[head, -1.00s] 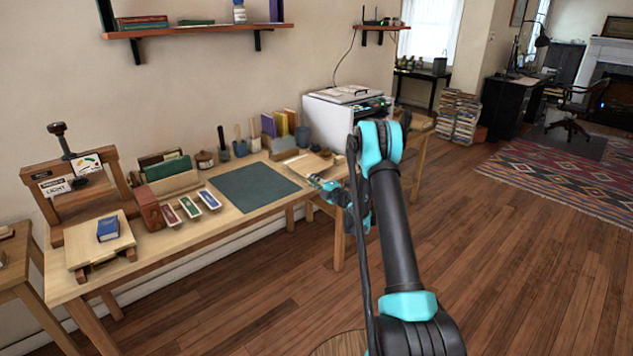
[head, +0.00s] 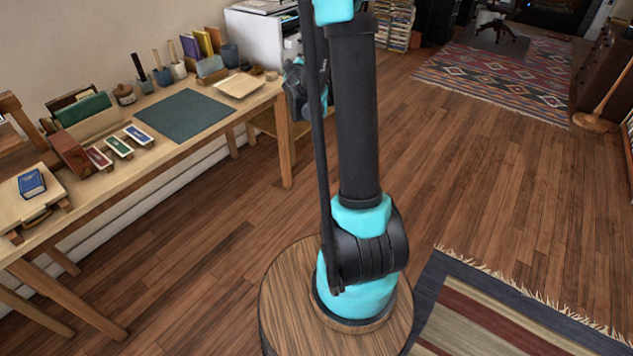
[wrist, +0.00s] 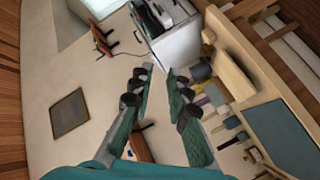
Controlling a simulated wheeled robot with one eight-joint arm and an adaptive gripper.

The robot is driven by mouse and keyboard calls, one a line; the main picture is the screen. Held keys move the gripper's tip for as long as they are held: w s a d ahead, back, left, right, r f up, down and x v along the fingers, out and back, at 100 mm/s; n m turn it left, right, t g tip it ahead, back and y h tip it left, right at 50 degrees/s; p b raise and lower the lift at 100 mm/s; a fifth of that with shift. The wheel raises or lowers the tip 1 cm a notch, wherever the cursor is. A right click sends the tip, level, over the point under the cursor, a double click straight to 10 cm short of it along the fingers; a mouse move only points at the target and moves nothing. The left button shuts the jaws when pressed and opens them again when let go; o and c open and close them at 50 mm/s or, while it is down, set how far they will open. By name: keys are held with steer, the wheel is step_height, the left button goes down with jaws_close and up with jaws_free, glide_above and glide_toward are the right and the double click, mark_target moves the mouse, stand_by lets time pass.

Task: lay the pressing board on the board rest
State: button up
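A light wooden board (head: 240,85) lies flat on the right end of the worktable, with nothing on it. A second light board (head: 14,208) sits on dark wooden supports at the table's left end, with a blue book (head: 32,183) on it. I cannot tell for certain which is the pressing board and which is the board rest. My gripper (wrist: 158,88) is open in the wrist view, with nothing between its green fingers. In the head view my arm hides its fingertips, beside the table's right end.
A dark green mat (head: 183,116) covers the table's middle, with small coloured boxes (head: 120,147) to its left. Brush pots (head: 163,76) and a white printer (head: 262,38) stand behind. A wooden press (head: 15,125) stands at far left. Wooden floor (head: 470,160) is open on the right.

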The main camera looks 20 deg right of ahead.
steer(key=s+d+f+m+g, duration=0.1)
steer(key=s+f+m+g, duration=0.2)
steer(key=s, duration=0.8)
steer(key=s+f+m+g, duration=0.3)
steer(key=s, duration=0.7)
steer(key=s+a+f+g+y, duration=0.1)
steer(key=s+a+f+g, duration=0.1)
steer(key=s, duration=0.9)
steer(key=s+a+f+m+g+y, duration=0.1)
steer(key=s+a+f+g+y, duration=0.1)
steer(key=s+f, duration=0.5)
steer(key=s+a+g, duration=0.1)
steer(key=s+a, duration=0.1)
steer(key=s, duration=0.2)
steer(key=shift+s+a+f+g, duration=0.15)
steer(key=shift+s+a+g, duration=0.15)
steer(key=shift+a, duration=0.1)
